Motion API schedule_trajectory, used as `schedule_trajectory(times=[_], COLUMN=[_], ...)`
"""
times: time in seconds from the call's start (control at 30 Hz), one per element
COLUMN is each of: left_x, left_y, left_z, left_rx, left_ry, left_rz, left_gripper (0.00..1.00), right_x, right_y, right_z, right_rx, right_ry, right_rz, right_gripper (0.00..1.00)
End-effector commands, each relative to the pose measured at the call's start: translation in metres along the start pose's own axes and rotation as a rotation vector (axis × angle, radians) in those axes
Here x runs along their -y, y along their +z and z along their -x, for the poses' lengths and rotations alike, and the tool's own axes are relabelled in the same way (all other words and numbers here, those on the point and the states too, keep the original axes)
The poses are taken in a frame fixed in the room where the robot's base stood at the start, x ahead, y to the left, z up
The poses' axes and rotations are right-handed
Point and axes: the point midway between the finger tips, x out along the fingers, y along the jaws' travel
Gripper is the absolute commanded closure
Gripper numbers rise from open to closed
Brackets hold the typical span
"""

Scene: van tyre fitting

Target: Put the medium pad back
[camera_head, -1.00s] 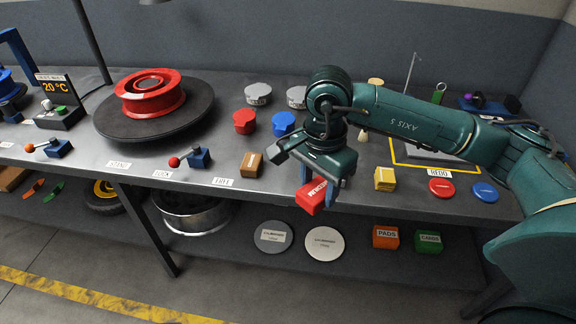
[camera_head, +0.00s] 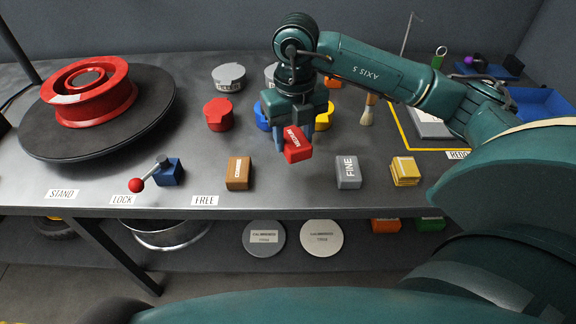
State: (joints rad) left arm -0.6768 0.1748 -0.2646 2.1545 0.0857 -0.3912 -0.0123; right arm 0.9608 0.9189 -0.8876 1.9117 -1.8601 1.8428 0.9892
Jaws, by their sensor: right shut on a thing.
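My right gripper (camera_head: 293,140) points down over the bench and is shut on a red block-shaped pad (camera_head: 297,147), whose white lettering is tilted and too small to read surely. The pad appears held above the bench, between a brown pad (camera_head: 239,172) on the left and a grey pad marked FINE (camera_head: 348,172) on the right. A yellow pad (camera_head: 405,171) stands farther right. Bare bench shows between the brown and grey pads, below the red pad in the picture. My left gripper is not in view.
Red (camera_head: 218,114), grey (camera_head: 229,77), blue and yellow lidded pots stand behind, some partly hidden by my gripper. A red wheel rim (camera_head: 90,92) on a dark disc and a red-knobbed lever (camera_head: 137,185) are left. A brush (camera_head: 367,112) stands right of the gripper.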

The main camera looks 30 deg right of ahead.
Motion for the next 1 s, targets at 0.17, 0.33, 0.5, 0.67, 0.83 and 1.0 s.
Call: schedule_trajectory(times=[0.17, 0.33, 0.5, 0.67, 0.83, 1.0], left_x=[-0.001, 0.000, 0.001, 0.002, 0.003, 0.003], left_y=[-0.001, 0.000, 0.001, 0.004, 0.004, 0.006], left_z=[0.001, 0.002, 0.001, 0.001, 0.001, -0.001], left_rx=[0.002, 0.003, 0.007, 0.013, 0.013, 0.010], left_ry=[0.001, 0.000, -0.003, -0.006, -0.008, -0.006], left_rz=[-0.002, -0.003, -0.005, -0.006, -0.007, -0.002], left_gripper=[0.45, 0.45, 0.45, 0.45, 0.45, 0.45], right_x=[0.001, 0.000, 0.000, 0.000, 0.000, 0.000], right_y=[-0.001, -0.001, -0.001, -0.001, -0.001, -0.001], right_z=[-0.034, -0.048, -0.069, -0.084, -0.083, -0.087], right_rx=[-0.005, -0.003, -0.005, -0.002, -0.001, -0.001], right_ry=[-0.002, -0.001, -0.001, 0.000, 0.000, 0.000], right_rz=[0.001, 0.003, 0.002, 0.004, 0.005, 0.004], right_gripper=[0.77, 0.77, 0.77, 0.77, 0.77, 0.55])
